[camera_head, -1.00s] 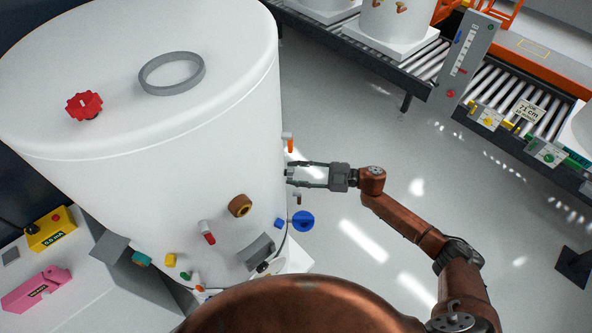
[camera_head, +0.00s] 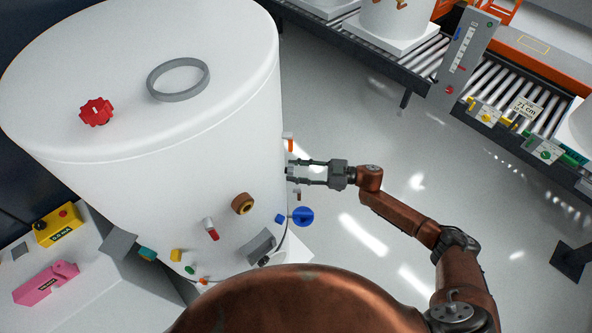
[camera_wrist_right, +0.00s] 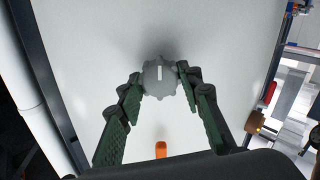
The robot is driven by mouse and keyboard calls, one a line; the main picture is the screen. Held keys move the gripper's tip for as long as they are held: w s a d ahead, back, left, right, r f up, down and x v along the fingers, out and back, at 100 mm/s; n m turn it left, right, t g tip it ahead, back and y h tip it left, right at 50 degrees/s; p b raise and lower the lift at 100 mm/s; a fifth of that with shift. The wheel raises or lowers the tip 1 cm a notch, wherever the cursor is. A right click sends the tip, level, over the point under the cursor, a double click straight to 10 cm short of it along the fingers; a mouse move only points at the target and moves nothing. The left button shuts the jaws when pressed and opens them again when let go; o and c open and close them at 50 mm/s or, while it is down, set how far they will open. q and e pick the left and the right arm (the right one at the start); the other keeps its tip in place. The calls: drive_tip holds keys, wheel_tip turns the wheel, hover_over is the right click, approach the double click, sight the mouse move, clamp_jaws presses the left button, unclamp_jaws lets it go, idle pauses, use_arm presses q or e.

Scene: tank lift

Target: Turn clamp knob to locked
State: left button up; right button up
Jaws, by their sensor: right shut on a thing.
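The clamp knob (camera_wrist_right: 160,76) is a grey, lobed knob with a white pointer line that stands about vertical in the right wrist view. It sits on a pale surface. My right gripper (camera_wrist_right: 160,80) is shut on it, with one green-padded finger at each side. In the head view my right gripper (camera_head: 292,171) reaches in from the right to the side of the large white tank (camera_head: 130,180); the knob itself is mostly hidden there by the tank's edge. My left gripper is not in view.
An orange-tipped lever (camera_head: 290,142) is above my gripper on the tank side; a blue round handle (camera_head: 302,216) is below. A brown port (camera_head: 243,204) is to the left. A roller conveyor (camera_head: 500,95) stands upper right. Open floor (camera_head: 350,130) lies between.

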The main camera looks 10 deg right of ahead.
drive_tip(key=o, duration=1.2)
drive_tip(key=shift+c, duration=0.2)
drive_tip(key=v, duration=1.2)
drive_tip(key=shift+f, duration=0.1)
